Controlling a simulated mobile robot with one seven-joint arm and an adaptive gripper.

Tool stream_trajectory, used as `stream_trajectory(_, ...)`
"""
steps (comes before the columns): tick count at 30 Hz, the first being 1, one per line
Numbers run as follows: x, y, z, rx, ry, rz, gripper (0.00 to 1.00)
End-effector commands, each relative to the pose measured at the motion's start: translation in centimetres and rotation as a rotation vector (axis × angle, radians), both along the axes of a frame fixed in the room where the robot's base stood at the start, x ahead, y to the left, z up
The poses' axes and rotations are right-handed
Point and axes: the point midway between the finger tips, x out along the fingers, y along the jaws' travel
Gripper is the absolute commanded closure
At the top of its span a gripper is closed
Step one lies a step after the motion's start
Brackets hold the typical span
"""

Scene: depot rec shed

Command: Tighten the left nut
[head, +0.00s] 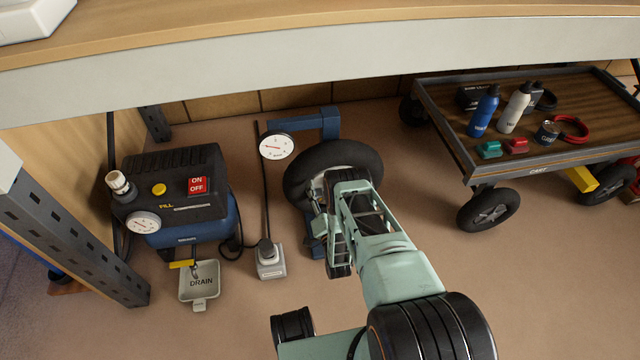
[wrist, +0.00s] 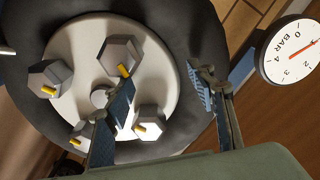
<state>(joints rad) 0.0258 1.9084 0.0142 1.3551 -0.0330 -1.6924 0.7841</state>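The wheel (head: 365,157), a black tyre around a pale hub, stands at a blue stand (head: 329,122). In the wrist view the white hub (wrist: 75,45) carries several grey hex nuts with yellow marks: one at the picture's left (wrist: 48,80), one above (wrist: 120,52), one at lower right (wrist: 150,118), and one at the bottom (wrist: 78,135), partly hidden by a finger. My gripper (wrist: 160,98) is open in front of the hub. The lower-right nut appears between its fingers; I cannot tell whether they touch it. In the head view my arm hides the nuts and fingertips.
A pressure gauge (head: 277,146) stands beside the wheel. A blue-black compressor (head: 190,205) and a drain tray (head: 199,287) sit at left. A cart (head: 545,160) with bottles stands at right. A shelf edge (head: 300,65) crosses above. Floor at lower right is clear.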

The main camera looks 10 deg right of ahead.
Motion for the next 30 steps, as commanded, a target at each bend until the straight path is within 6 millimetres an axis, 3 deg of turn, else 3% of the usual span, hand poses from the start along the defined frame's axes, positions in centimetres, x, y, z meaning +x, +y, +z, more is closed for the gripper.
stream_trajectory(6, 0.1, -0.1, 3.3, 0.0, -0.001, -0.002, 0.5)
stream_trajectory(12, 0.1, -0.1, 4.9, 0.0, -0.001, -0.002, 0.5)
stream_trajectory(25, 0.0, -0.1, 5.3, 0.0, 0.001, -0.002, 0.5)
stream_trajectory(30, 1.0, -0.5, 6.2, 0.001, 0.018, -0.012, 0.5)
